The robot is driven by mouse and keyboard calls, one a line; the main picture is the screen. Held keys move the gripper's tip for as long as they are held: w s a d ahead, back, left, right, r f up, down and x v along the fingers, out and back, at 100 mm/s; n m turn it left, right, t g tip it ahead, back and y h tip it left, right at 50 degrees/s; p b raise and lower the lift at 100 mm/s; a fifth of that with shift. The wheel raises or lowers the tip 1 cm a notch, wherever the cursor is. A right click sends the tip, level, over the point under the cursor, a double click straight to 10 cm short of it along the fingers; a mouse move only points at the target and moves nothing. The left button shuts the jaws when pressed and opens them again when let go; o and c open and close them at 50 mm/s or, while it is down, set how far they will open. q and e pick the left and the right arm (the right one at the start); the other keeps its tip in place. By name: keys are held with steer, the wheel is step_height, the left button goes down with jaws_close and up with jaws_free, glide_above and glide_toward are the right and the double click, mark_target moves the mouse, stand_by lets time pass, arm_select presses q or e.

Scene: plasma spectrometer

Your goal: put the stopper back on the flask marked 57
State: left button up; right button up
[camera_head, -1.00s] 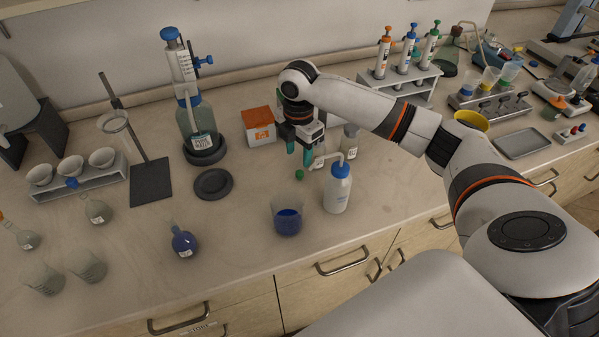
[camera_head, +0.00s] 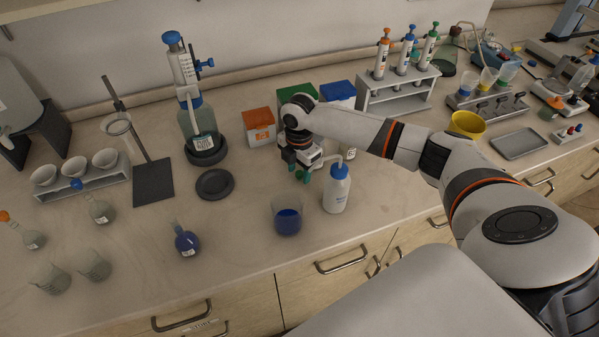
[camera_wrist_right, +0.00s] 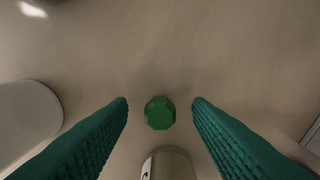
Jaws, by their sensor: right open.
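The green stopper (camera_wrist_right: 160,112) lies on the bench and shows between the two teal fingers in the right wrist view. My right gripper (camera_head: 300,171) is open and low over the bench, with its fingers (camera_wrist_right: 160,103) apart on either side of the stopper. In the head view the fingers largely hide the stopper. An unstoppered flask with blue liquid (camera_head: 187,242) stands at front left of it; its label is too small to read. Flasks with a blue stopper (camera_head: 99,209) and an orange stopper (camera_head: 32,238) stand farther left. My left gripper is not in view.
A white wash bottle (camera_head: 337,190) stands close to the right of my gripper, and a beaker of blue liquid (camera_head: 287,219) in front. Orange (camera_head: 258,126), green (camera_head: 297,97) and blue (camera_head: 338,92) boxes stand behind. Bench between blue-liquid flask and beaker is clear.

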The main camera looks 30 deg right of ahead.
mark_target(299, 172)
steer(key=shift+c, duration=0.5)
jaws_close()
step_height(299, 172, up, 10)
steer(key=b, duration=0.1)
steer(key=shift+b, duration=0.4)
